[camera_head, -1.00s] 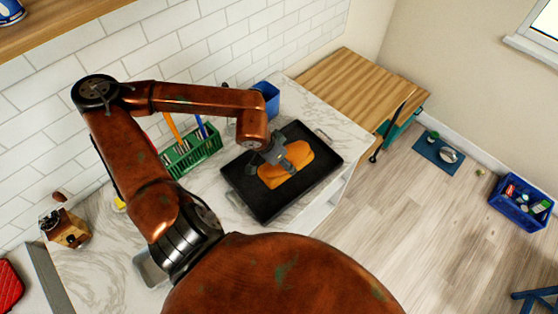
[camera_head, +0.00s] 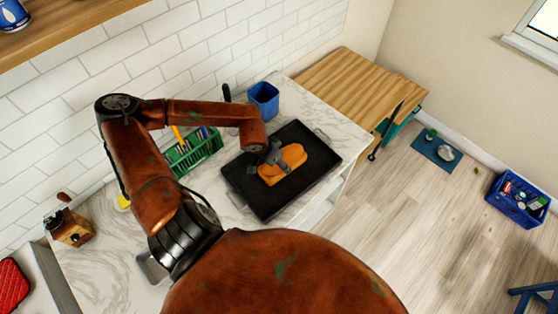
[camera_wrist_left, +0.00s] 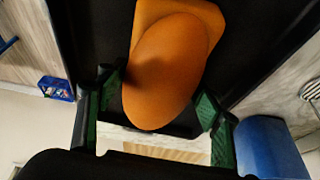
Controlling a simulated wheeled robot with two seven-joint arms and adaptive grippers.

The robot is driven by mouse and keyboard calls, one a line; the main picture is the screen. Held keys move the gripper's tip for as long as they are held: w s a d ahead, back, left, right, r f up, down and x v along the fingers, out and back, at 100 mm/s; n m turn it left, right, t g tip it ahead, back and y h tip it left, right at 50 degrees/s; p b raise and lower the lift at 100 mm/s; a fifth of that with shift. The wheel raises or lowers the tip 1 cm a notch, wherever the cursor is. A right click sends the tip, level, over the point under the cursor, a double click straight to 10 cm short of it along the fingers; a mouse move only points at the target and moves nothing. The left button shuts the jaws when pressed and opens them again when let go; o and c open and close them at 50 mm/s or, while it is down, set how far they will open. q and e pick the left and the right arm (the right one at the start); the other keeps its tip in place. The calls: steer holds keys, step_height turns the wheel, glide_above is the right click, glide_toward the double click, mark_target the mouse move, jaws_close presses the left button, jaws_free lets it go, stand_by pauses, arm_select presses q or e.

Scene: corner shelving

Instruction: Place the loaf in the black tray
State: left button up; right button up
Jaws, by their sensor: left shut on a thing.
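The orange-brown loaf (camera_head: 287,165) is over the middle of the black tray (camera_head: 265,205), inside its outline in the head view. My left gripper (camera_head: 275,158) is shut on the loaf from above. In the left wrist view the loaf (camera_wrist_left: 165,75) lies between the two green-padded fingers (camera_wrist_left: 158,95), with the dark tray floor (camera_wrist_left: 260,35) behind it. I cannot tell whether the loaf's underside touches the tray. The tray lies flat on the marble counter. My right gripper is not in view.
A green basket (camera_head: 195,153) with pens and a blue cup (camera_head: 264,98) stand close behind the tray. A wooden grinder (camera_head: 70,228) stands at the left. The counter's edge (camera_head: 335,190) runs along the tray's right side. A wooden surface (camera_head: 345,85) lies beyond.

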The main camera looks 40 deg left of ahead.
arm_select(q)
steer(key=o, duration=1)
steer(key=shift+f, duration=0.15)
steer(key=o, duration=0.5)
steer(key=v, duration=1.2)
steer(key=shift+w, duration=0.1)
